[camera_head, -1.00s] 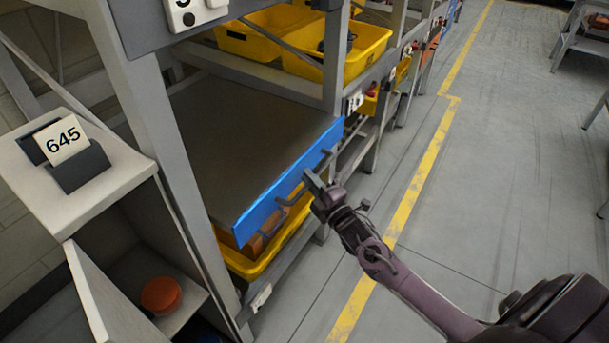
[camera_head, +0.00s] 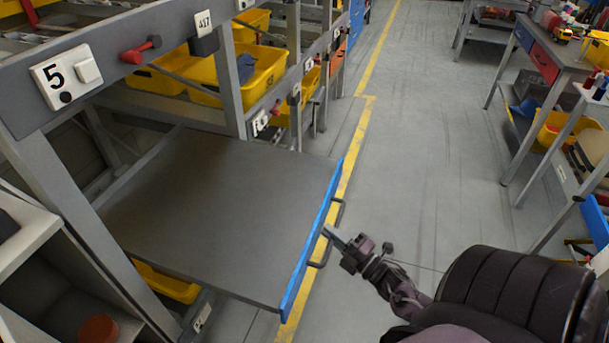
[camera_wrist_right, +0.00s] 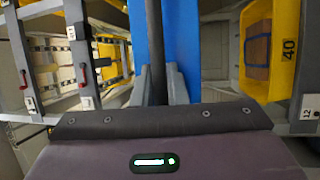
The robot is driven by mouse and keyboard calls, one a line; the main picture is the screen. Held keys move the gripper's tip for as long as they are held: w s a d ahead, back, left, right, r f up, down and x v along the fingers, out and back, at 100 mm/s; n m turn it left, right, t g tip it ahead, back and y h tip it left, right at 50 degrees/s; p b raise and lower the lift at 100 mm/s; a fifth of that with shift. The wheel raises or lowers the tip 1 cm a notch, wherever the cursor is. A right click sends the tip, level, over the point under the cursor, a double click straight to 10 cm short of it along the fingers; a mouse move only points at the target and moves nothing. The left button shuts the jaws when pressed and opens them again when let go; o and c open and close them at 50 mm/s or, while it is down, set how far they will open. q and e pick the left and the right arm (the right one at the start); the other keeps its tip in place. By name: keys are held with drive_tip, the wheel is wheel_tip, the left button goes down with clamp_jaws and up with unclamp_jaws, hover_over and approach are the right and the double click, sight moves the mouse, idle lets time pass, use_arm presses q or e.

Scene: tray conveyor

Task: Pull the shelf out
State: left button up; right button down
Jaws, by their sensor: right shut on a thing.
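The shelf (camera_head: 215,215) is a flat grey board with a blue front edge (camera_head: 312,240). In the head view it sticks out of the rack into the aisle. A dark bar handle (camera_head: 326,243) is fixed to the blue edge. My right gripper (camera_head: 338,238) is shut on this handle, reaching it from the right. In the right wrist view the handle (camera_wrist_right: 155,50) runs between the two fingers, with the blue front (camera_wrist_right: 181,45) behind it. My left gripper is not in view.
Yellow bins (camera_head: 240,75) stand in the rack behind the shelf, and another yellow bin (camera_head: 165,284) is below it. A workbench (camera_head: 540,65) stands across the aisle at right. The grey floor (camera_head: 430,130) between them is clear. An open cabinet with an orange round object (camera_head: 98,329) is at lower left.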

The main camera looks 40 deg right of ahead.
drive_tip(key=shift+s+d+p, duration=0.15)
drive_tip(key=shift+s+d, duration=0.25)
drive_tip(key=shift+s, duration=0.25)
drive_tip(key=shift+s+d+p, duration=0.1)
drive_tip(key=shift+s+d, duration=0.25)
drive_tip(key=shift+s, duration=0.35)
drive_tip(key=shift+s+d+p, duration=0.15)
drive_tip(key=shift+s+d, duration=0.25)
drive_tip(key=shift+s, duration=0.25)
drive_tip(key=c, duration=1.7)
unclamp_jaws()
drive_tip(key=v, duration=0.8)
drive_tip(key=shift+b, duration=0.4)
drive_tip(key=shift+w, duration=0.1)
